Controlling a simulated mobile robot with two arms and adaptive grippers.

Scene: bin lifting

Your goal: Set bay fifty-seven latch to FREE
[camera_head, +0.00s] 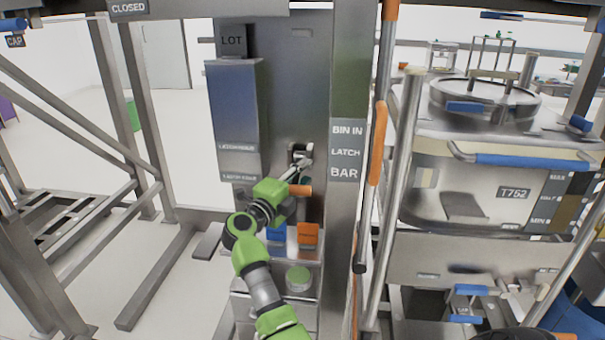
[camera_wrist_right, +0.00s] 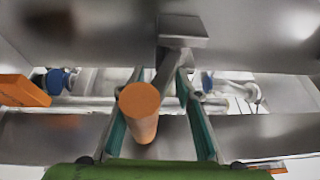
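The latch panel (camera_head: 316,90) stands upright in the middle of the head view. A dark latch fitting (camera_head: 300,150) is set in it, left of the "BIN IN LATCH BAR" label (camera_head: 345,152). An orange-ended handle (camera_head: 299,190) shows just below my right gripper (camera_head: 296,172). In the right wrist view, the orange end (camera_wrist_right: 140,108) points toward the camera between the two teal-padded fingers of the right gripper (camera_wrist_right: 159,74). The fingers are apart, with gaps beside the handle. A grey latch block (camera_wrist_right: 184,32) lies beyond the fingertips. My left gripper is not visible.
Blue (camera_head: 276,233) and orange (camera_head: 308,235) blocks sit on a ledge below the right gripper. An orange-gripped upright rail (camera_head: 378,145) and the steel vessel marked T752 (camera_head: 470,185) stand to the right. Metal frame posts (camera_head: 125,90) and open floor lie left.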

